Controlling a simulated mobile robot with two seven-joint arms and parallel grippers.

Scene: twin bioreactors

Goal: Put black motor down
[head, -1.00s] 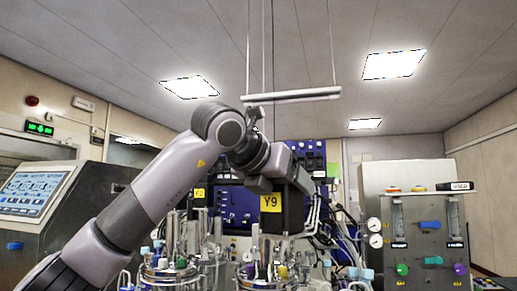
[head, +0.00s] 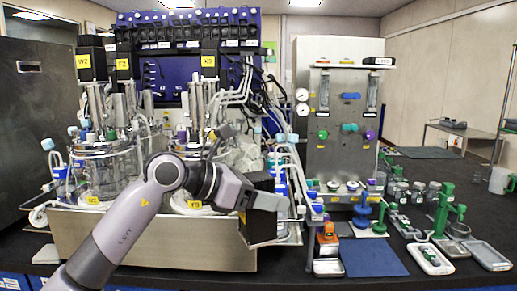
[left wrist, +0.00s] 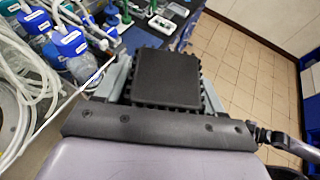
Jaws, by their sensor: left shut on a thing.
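The black motor (head: 257,228) is a dark box-shaped block. My left gripper (head: 266,200) is shut on it and holds it in front of the right-hand glass vessel, near the bench's front edge. In the left wrist view the motor (left wrist: 168,78) shows as a square black top with ribbed edges, between the two grey fingers (left wrist: 165,88). Whether its underside touches anything is hidden. A flat blue mat (head: 373,258) lies bare on the dark bench, to the right of the motor. My right gripper is out of view.
Other black motors with yellow labels (head: 208,66) stand above the glass vessels (head: 105,172) on a steel base (head: 150,240). Bottles and tubing (head: 292,180) crowd close by the motor. An orange-topped bottle (head: 327,240), trays (head: 430,258) and green stands (head: 440,210) flank the mat.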

